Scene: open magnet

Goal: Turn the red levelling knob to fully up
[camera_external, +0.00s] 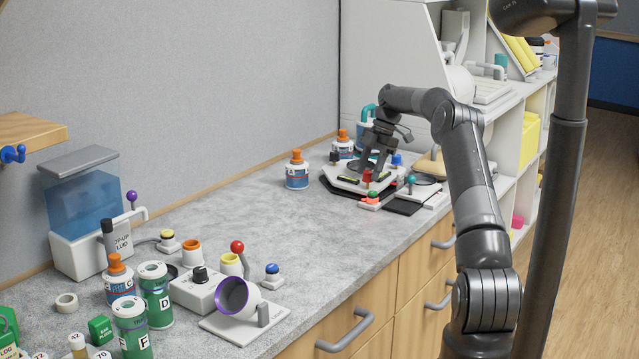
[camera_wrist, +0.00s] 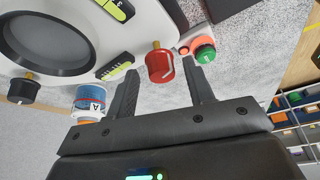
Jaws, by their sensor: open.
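The red levelling knob (camera_wrist: 160,66) stands on the corner of a white instrument with a round dark plate (camera_wrist: 45,42); a pale line shows on the knob. My gripper (camera_wrist: 162,80) is open, its two fingers pointing at the knob, one to each side in the picture. I cannot tell whether the fingertips reach around it. In the external view the knob (camera_external: 367,175) shows small and red below my gripper (camera_external: 374,165), at the front of the white instrument (camera_external: 345,180).
A black knob (camera_wrist: 23,91) and yellow-green level vials (camera_wrist: 117,68) are on the instrument. A green button on an orange base (camera_wrist: 204,53) is close by on the right. A labelled bottle (camera_external: 297,170) stands left of the instrument. The middle counter (camera_external: 235,200) is clear.

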